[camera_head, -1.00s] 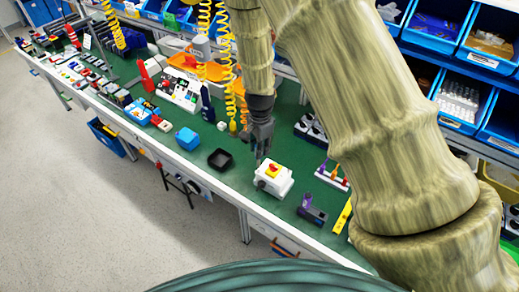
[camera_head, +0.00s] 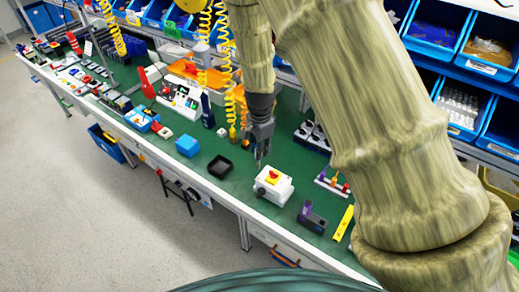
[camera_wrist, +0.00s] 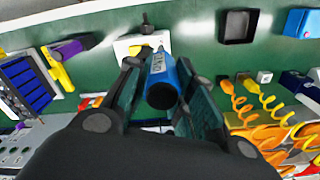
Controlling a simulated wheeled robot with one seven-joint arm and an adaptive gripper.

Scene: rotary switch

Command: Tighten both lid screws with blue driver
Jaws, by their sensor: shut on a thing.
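The rotary switch box (camera_head: 273,184) is white with a yellow plate and a red knob on top. It stands on the green workbench near the front edge. My gripper (camera_head: 260,152) points down just behind the box. In the wrist view my gripper (camera_wrist: 160,85) is shut on the blue driver (camera_wrist: 162,82), whose handle lies between the fingers. The driver's tip is hidden behind its handle. The box (camera_wrist: 141,44) shows just beyond the driver, partly covered by it. I cannot make out the lid screws, nor whether the tip touches the box.
A black tray (camera_head: 220,166) and a blue box (camera_head: 187,145) stand left of the switch box. A purple-grey tool (camera_head: 312,217), a yellow level (camera_head: 344,222) and a small rack of drivers (camera_head: 333,184) are on the right. Yellow coiled hoses (camera_head: 222,70) hang behind.

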